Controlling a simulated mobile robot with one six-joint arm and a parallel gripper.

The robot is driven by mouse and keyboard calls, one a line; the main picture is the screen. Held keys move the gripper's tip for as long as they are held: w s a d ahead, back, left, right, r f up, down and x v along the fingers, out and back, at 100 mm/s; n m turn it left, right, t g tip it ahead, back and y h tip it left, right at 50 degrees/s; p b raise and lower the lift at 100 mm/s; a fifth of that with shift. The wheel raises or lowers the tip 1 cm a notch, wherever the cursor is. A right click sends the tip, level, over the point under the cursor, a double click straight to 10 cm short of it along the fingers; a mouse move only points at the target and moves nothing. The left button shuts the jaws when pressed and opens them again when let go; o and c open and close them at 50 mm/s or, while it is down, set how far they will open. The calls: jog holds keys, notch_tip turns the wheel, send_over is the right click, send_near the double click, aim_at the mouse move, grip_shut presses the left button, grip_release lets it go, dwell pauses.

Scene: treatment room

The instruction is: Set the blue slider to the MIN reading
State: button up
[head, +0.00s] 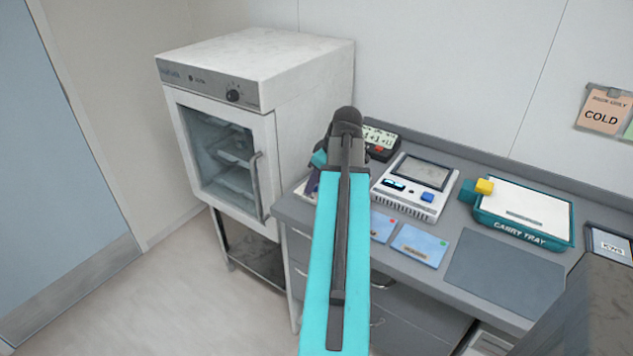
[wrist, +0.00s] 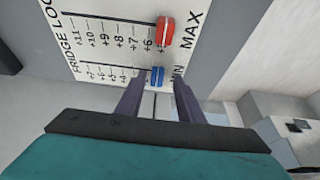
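The blue slider (wrist: 157,76) sits on the lower rail of a white panel marked FRIDGE LOG (wrist: 105,50) in the wrist view, near the MIN end of its scale. The number right at the slider is too small to read surely. A red slider (wrist: 165,30) sits on the upper rail, on the MAX row. My gripper (wrist: 158,88) is open, its two dark fingers on either side of and just below the blue slider, with no clear contact. In the head view my gripper (head: 346,122) hides the panel.
A dark device with a digital display (head: 380,140) stands behind my gripper on the grey counter (head: 500,270). A white device with a blue button (head: 415,188) and a teal carry tray (head: 525,208) are to the right. A white cabinet with a glass door (head: 255,110) stands left.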

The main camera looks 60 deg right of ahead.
jog(key=shift+r, duration=0.1)
jog(key=b+v, duration=0.1)
jog(key=v, duration=1.2)
jog(key=shift+s+r, duration=0.2)
dwell(0.5)
